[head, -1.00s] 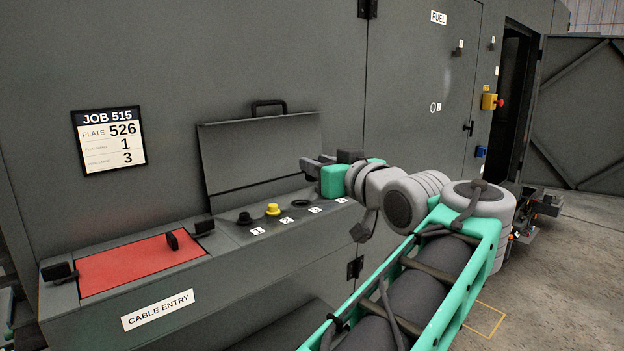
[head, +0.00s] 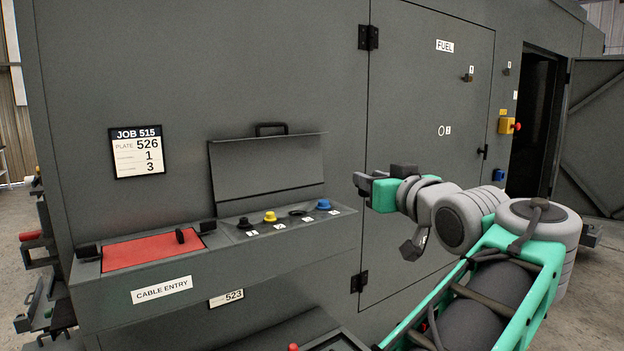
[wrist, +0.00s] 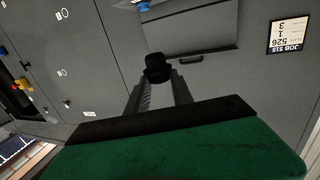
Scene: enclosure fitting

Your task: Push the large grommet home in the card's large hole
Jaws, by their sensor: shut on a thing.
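My gripper (head: 362,184) is in front of the grey enclosure wall, right of the raised lid and clear of the ledge. In the wrist view its fingers (wrist: 160,92) are shut on a black stepped grommet (wrist: 158,66). The job card (head: 138,151) on the wall reads JOB 515, PLATE 526, with 1 and 3 below in lines too small to read fully. A plate label 523 (head: 226,299) shows under the ledge. No plate marked 526 and no large hole can be made out.
The ledge holds a black piece (head: 245,223), a yellow piece (head: 270,216), a dark ring (head: 298,212) and a blue piece (head: 323,205) by numbered tags. A red panel (head: 152,250) lies left, above the CABLE ENTRY sign (head: 162,290). The fuel door (head: 430,120) is shut; an open doorway stands right.

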